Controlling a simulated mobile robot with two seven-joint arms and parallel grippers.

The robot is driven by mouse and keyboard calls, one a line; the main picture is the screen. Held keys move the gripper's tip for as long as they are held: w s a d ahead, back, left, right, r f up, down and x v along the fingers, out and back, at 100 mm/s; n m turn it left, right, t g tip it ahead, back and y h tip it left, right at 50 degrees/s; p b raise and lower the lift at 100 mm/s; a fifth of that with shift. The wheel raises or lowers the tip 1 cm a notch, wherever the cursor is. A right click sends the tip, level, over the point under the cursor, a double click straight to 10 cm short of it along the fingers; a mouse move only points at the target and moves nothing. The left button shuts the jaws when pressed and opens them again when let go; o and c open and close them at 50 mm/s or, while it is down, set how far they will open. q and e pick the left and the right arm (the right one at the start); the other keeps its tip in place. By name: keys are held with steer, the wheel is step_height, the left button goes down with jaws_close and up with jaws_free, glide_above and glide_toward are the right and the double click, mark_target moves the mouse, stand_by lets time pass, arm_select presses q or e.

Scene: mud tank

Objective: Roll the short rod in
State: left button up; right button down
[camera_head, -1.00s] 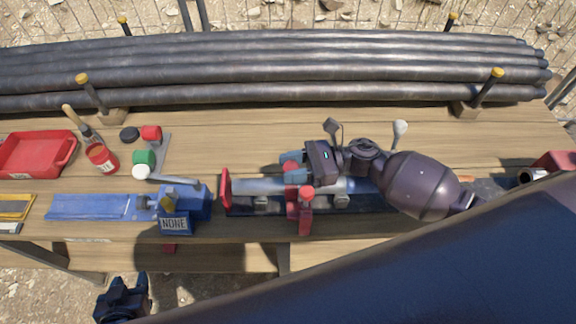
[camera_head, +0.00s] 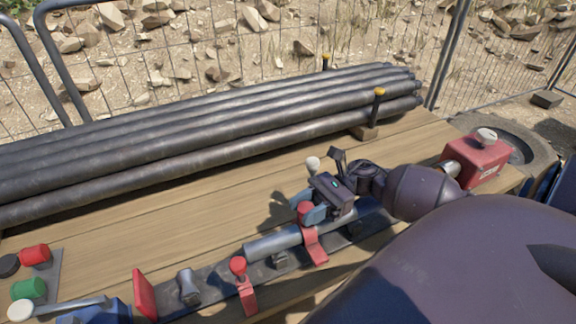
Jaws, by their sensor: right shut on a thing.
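The short rod (camera_head: 272,245) is a smooth grey cylinder lying along a dark rail (camera_head: 212,285) with small rollers. My right gripper (camera_head: 314,211) is shut on the rod from above, partway along it. The rod's left end is near a red bracket with a round knob (camera_head: 242,285). A second red bracket (camera_head: 314,247) stands beside the rod just below my gripper. A red end plate (camera_head: 144,296) stands at the rail's left end, with a bare roller (camera_head: 188,286) between it and the rod. The rod's right part is partly hidden by my arm. My left gripper is out of view.
A red box (camera_head: 478,165) with a grey stub facing the rail stands at the table's right end. Long dark pipes (camera_head: 220,130) lie behind, held by yellow-capped posts (camera_head: 376,105). Red and green knobs (camera_head: 30,288) and part of a blue device (camera_head: 95,315) are at lower left.

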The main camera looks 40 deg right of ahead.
steer(key=shift+d, duration=0.15)
steer(key=c, duration=1)
jaws_free()
steer(key=shift+c, duration=0.2)
steer(key=o, duration=0.3)
steer(key=shift+s+d, duration=0.15)
steer(key=shift+d, duration=0.05)
steer(key=shift+o, duration=0.2)
steer(key=shift+a, duration=0.1)
steer(key=shift+d+f, duration=0.1)
steer(key=shift+d, duration=0.2)
steer(key=d, duration=0.3)
steer(key=d+b, duration=0.1)
steer(key=d, duration=0.2)
steer(key=s+d, duration=0.1)
steer(key=d, duration=0.2)
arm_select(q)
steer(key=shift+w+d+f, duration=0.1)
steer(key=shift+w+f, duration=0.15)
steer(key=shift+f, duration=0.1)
arm_select(e)
steer(key=shift+s+d, duration=0.1)
steer(key=shift+d, duration=0.5)
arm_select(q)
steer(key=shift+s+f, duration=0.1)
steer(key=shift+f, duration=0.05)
